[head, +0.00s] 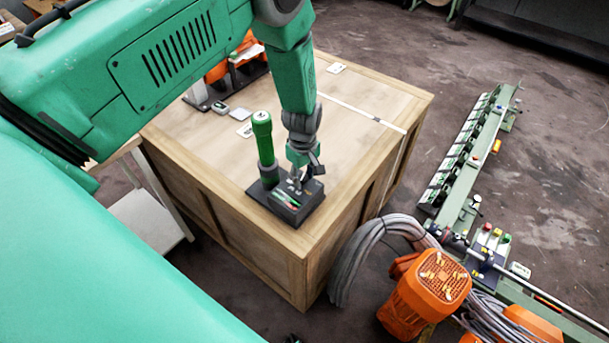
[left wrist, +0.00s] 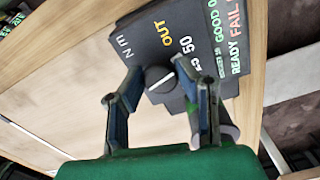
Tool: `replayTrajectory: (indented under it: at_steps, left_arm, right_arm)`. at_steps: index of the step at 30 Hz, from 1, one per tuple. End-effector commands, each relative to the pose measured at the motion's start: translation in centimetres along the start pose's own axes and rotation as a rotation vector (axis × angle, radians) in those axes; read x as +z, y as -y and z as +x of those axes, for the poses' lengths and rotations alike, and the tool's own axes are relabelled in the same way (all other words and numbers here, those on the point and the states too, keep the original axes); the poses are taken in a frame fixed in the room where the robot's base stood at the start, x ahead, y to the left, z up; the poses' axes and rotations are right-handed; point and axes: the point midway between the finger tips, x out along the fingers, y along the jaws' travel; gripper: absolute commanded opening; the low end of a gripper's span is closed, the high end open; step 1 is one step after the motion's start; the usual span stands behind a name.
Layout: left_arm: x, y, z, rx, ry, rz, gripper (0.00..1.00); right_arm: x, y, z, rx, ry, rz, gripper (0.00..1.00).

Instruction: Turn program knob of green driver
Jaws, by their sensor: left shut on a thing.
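The green driver (head: 263,140) stands upright at the left side of a black control box (head: 300,211) on the wooden crate's near corner. The box's dark round knob (left wrist: 158,79) shows in the left wrist view, beside the printed words OUT, Nm, GOOD, READY and FAIL. My left gripper (head: 296,178) reaches down onto the box from above. In the left wrist view my left gripper (left wrist: 157,72) has its fingertips on both sides of the knob, shut on it. In the head view the knob is hidden by the gripper. My right gripper is not in view.
The wooden crate (head: 225,238) has small items (head: 240,113) and an orange device (head: 217,72) farther back. A grey cable bundle (head: 355,255) and an orange motor (head: 430,290) stand right of it.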

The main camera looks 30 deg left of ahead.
Motion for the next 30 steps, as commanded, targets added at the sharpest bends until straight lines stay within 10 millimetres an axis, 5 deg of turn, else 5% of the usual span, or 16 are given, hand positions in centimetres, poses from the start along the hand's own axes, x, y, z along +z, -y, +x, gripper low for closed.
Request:
replayTrajectory:
  at_steps: [30]
  left_arm:
    - [-0.4,-0.6,-0.5,0.01,-0.015,0.861,0.0]
  right_arm:
    - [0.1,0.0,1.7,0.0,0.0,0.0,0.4]
